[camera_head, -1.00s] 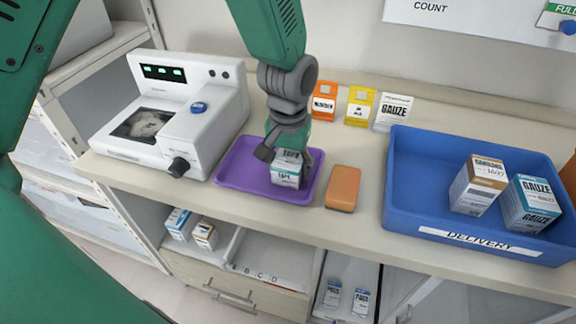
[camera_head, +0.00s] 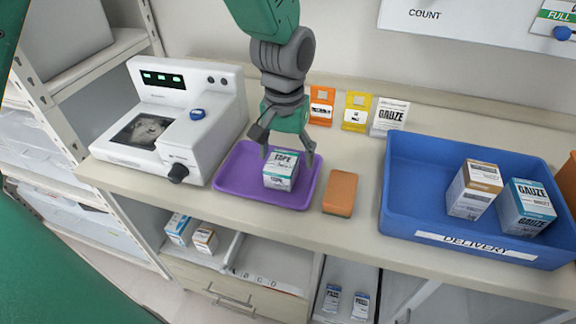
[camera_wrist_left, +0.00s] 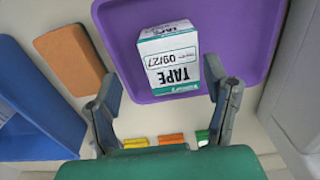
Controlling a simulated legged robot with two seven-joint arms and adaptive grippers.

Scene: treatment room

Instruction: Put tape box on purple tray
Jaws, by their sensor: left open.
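The tape box (camera_head: 281,170), white with a teal band, stands on the purple tray (camera_head: 237,190), toward its right side. In the left wrist view the tape box (camera_wrist_left: 170,62) is on the purple tray (camera_wrist_left: 125,45), with its TAPE label in sight. My left gripper (camera_head: 284,150) is open just above the box. In the left wrist view the fingers of my left gripper (camera_wrist_left: 165,95) are spread apart, with the box beyond their tips and clear space around it. My right gripper is not in view.
A white device (camera_head: 215,125) with a screen stands left of the tray. An orange block (camera_head: 341,193) lies right of it. A blue delivery bin (camera_head: 420,215) holds GAUZE boxes further right. Orange and yellow cards (camera_head: 357,112) stand at the back.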

